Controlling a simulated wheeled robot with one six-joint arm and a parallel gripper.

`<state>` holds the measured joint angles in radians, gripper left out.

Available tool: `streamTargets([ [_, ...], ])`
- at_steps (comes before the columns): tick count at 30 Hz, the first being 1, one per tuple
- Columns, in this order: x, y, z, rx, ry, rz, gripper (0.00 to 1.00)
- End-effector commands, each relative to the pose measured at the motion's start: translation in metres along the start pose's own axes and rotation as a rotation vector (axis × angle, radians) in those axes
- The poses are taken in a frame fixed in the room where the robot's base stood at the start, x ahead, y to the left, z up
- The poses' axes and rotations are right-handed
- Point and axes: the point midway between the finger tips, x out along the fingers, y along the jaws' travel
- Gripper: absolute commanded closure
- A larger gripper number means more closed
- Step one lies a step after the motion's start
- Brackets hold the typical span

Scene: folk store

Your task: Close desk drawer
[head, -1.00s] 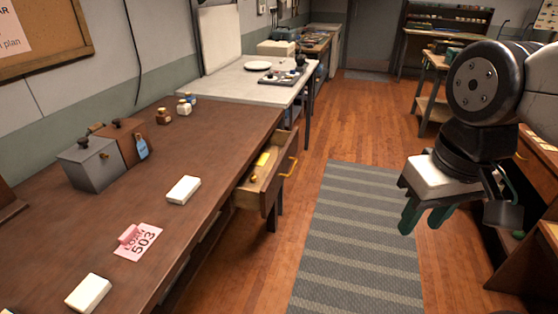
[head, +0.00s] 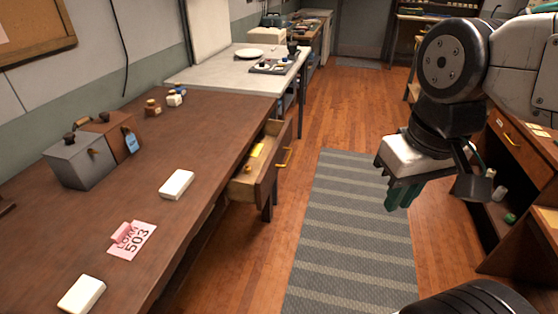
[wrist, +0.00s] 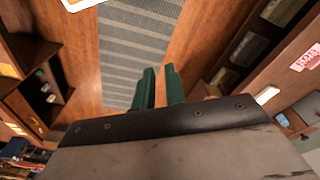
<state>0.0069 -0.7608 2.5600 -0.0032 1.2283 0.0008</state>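The brown wooden desk (head: 130,205) fills the left side of the head view. Its drawer (head: 267,170) at the far right end is pulled out, with a brass handle (head: 286,158) on its front. A yellow item (head: 257,150) lies inside the drawer. My gripper (head: 394,205) is in the air to the right of the drawer, clear of it and above the striped rug. Its green fingers point down, close together and empty; the wrist view shows them (wrist: 159,75) with a narrow gap between.
White blocks (head: 177,184), a pink tag marked 503 (head: 132,240) and a grey box (head: 80,162) stand on the desk. A striped grey rug (head: 345,240) covers open floor right of the drawer. A wooden cabinet (head: 520,145) stands at the right.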

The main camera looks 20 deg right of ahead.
Motion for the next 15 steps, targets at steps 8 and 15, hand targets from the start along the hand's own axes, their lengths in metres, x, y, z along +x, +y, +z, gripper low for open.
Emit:
streamTargets([
  [8,0.035,0.013,-0.016,0.079,-0.195,-0.011,1.0],
  [15,0.076,0.007,-0.046,0.229,-0.418,-0.142,1.0],
])
